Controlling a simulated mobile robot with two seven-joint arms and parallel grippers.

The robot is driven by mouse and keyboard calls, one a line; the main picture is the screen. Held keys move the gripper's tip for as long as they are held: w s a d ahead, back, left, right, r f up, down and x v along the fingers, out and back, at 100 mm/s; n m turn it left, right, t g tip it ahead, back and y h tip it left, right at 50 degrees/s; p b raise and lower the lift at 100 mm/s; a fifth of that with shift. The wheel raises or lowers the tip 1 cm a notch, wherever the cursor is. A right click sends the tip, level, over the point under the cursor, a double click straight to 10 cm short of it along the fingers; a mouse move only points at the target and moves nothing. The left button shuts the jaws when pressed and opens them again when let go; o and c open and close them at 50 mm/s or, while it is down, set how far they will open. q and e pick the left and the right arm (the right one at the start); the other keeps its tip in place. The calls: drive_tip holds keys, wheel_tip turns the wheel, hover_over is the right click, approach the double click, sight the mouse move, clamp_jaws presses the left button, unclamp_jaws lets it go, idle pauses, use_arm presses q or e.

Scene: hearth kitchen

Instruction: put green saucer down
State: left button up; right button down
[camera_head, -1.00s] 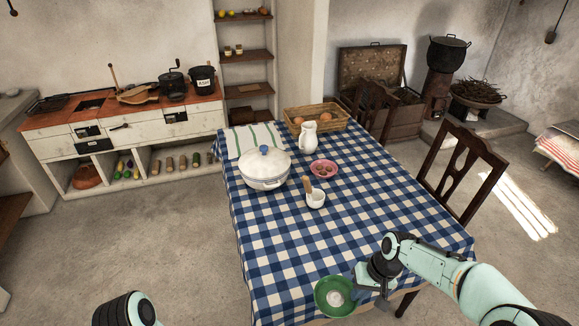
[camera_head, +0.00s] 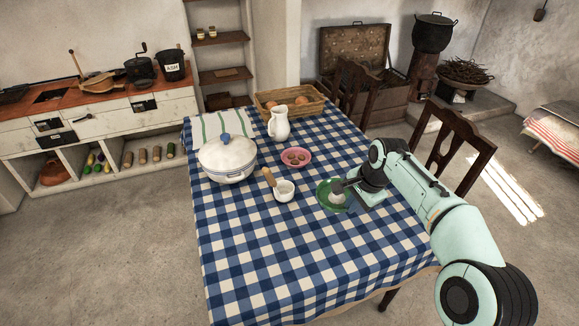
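The green saucer (camera_head: 324,201) is over the right half of the checked table, right of the white mortar (camera_head: 285,195). A small whitish thing lies on the saucer; I cannot tell what it is. My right gripper (camera_head: 347,188) is at the saucer's right side, shut on its rim as far as I can see. The gripper covers part of the saucer. I cannot tell if the saucer touches the cloth or is slightly above it. My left gripper is out of view.
A pink bowl (camera_head: 296,158), a white pitcher (camera_head: 279,123), a white lidded pot (camera_head: 228,157) and a wicker basket (camera_head: 290,101) stand farther back on the table (camera_head: 290,250). Its front part is clear. A dark chair (camera_head: 455,150) stands at the right.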

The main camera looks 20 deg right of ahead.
drive_tip(key=m+b, duration=0.1)
drive_tip(key=b, duration=0.2)
hover_over(342, 249)
drive_tip(key=s, duration=0.1)
drive_tip(key=f, duration=1.3)
drive_tip(key=shift+d, duration=0.2)
drive_tip(key=shift+f, duration=3)
drive_tip(key=shift+f, duration=0.1)
drive_tip(key=c, duration=1.3)
unclamp_jaws()
drive_tip(key=shift+s+r, duration=0.1)
drive_tip(key=shift+r, duration=0.3)
drive_tip(key=v, duration=1.1)
drive_tip(key=shift+s+a+r+p, duration=0.1)
drive_tip(key=shift+s+r+p, duration=0.1)
drive_tip(key=shift+p, duration=0.2)
